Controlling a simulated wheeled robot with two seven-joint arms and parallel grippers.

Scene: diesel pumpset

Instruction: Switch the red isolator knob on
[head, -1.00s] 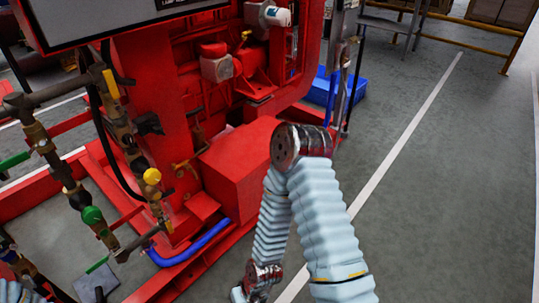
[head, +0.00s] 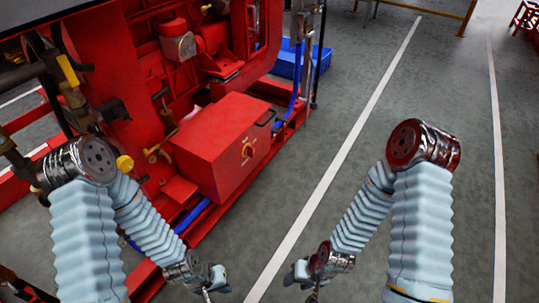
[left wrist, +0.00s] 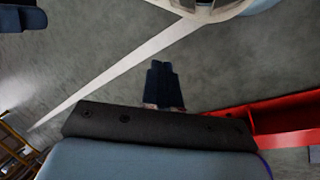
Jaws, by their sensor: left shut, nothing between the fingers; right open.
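The red base frame (head: 280,137) runs along the pumpset and also shows in the left wrist view (left wrist: 275,120). A blue hose (head: 196,216) lies below the box. A blue crate (head: 302,60) stands behind. The grey floor right of the box is clear, with white lines.

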